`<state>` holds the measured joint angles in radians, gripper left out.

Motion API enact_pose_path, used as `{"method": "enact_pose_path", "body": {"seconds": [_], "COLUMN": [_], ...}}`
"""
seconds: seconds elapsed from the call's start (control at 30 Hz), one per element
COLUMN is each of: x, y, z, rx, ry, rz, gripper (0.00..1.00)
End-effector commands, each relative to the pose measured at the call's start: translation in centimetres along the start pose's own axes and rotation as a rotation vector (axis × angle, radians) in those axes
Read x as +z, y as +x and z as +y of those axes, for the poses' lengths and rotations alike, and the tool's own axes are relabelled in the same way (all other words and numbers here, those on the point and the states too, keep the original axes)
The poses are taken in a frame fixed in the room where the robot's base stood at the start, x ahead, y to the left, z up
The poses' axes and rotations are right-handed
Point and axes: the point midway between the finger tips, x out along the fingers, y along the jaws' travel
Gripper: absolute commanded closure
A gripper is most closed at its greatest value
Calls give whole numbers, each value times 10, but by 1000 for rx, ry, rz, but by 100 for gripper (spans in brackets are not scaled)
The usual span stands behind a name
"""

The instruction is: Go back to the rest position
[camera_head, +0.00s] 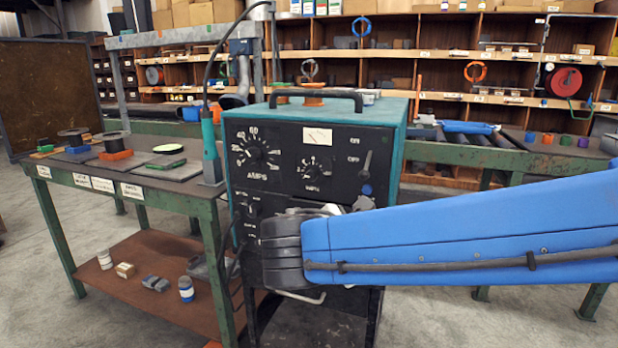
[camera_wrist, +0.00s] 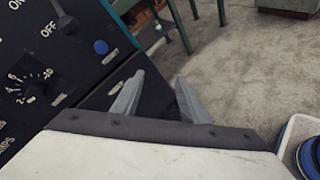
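My gripper (camera_wrist: 158,98) shows in the wrist view with its two grey fingers spread apart and nothing between them. It is close to the front panel of the welding power unit (camera_wrist: 60,50), a dark panel with dials, a switch and a blue button. In the head view, my blue arm reaches in from the right across the lower front of the same teal-edged unit (camera_head: 290,150). The wrist hides part of the panel there, and the fingers are mostly hidden. I cannot tell whether the gripper touches the panel. No flanged pipe is clearly recognisable.
A green workbench (camera_head: 105,180) with spools and a torch stands left of the unit. Another green bench (camera_head: 480,152) runs behind at right, with shelving (camera_head: 450,62) beyond. In the wrist view, a white bin (camera_wrist: 296,135) sits at lower right. Concrete floor (camera_wrist: 240,60) is open between.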

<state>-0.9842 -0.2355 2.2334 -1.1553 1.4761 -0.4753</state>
Motion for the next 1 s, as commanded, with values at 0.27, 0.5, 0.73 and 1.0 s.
{"method": "enact_pose_path", "body": {"seconds": [0.27, 0.5, 0.73, 1.0], "x": [33, 46, 49, 44], "y": [50, 64, 63, 52], "z": [-86, -154, -207, -248], "rx": [-278, -488, -661, -823], "ry": [278, 560, 862, 1250], "rz": [88, 148, 192, 229], "gripper": [60, 60, 60, 60]}}
